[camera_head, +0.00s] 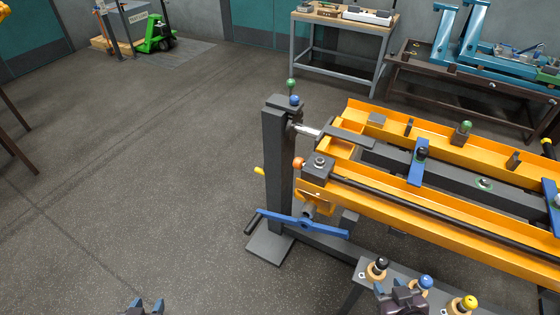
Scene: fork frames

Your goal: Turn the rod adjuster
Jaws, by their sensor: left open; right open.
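The orange fork frame (420,207) lies across a dark stand on the right side of the view. A dark post (278,165) stands at its left end. A blue crank arm (295,222) with a dark handle crosses low in front of the post. A dark rod (415,208) runs along the frame. I cannot tell for sure which part is the rod adjuster. My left gripper (145,308) is at the bottom edge, open and empty, over the floor and well apart from the frame. My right gripper (402,298) is open at the bottom right, close to several knobs.
Black (379,265), blue (426,283) and yellow (466,303) knobs stand on a dark shelf near my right gripper. A workbench (340,35) and a dark bench with blue fixtures (470,85) stand behind. A green pallet truck (155,38) is far left. The floor (140,180) at left is clear.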

